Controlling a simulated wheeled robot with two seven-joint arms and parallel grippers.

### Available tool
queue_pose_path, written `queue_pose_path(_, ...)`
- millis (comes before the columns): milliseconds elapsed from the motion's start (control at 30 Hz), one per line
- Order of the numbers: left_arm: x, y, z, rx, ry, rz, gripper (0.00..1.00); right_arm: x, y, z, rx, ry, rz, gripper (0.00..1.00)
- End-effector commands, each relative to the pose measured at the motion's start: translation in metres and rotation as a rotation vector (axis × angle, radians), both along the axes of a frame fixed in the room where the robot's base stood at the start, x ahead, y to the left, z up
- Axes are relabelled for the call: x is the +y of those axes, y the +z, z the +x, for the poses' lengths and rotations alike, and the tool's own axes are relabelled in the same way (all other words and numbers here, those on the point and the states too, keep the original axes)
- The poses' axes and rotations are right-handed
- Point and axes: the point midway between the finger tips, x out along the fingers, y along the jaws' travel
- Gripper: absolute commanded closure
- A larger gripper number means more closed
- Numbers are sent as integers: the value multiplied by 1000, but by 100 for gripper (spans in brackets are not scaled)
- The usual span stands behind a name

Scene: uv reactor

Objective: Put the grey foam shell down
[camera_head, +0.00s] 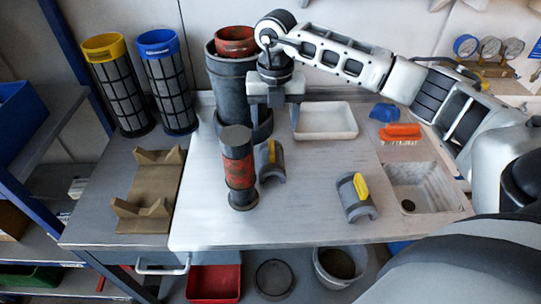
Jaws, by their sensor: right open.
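Two grey foam shells with yellow grips are on the light worktop (215,225) in the head view. One grey foam shell (276,172) stands just right of a dark and rusty-red cylinder (238,170) that is upright. The other shell (352,203) lies apart, farther right and nearer the front edge. My right gripper (276,122) is open and points down above and behind the first shell, in front of a large dark grey vessel (228,85). It holds nothing that I can see. My left gripper is not in view.
A white tray (325,133) is at the back, and a sink (418,188) is at the right with an orange brush (400,141) behind it. A brown cradle (145,190) and two mesh filters stand on the left. Clear worktop lies between the shells.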

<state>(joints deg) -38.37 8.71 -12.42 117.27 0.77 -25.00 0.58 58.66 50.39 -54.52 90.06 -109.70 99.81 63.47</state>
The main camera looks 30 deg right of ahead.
Motion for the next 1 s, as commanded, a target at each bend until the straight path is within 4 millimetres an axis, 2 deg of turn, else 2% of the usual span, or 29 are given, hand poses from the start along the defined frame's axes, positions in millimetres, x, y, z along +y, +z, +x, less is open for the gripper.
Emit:
queue_pose_path(100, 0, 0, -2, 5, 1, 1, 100, 1, -22, -1, 4, 2, 0, 34)
queue_pose_path(367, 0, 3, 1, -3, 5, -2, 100, 2, -42, 0, 2, 3, 1, 34)
queue_pose_path(567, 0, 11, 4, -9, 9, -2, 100, 7, -70, 2, 4, 2, 1, 34)
queue_pose_path(700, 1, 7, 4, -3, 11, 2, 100, 6, -87, 2, 1, 2, 2, 34)
queue_pose_path(967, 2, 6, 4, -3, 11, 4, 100, 6, -91, 2, -1, 3, 2, 34)
queue_pose_path(1000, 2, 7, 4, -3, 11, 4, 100, 6, -91, 2, -1, 3, 2, 37)
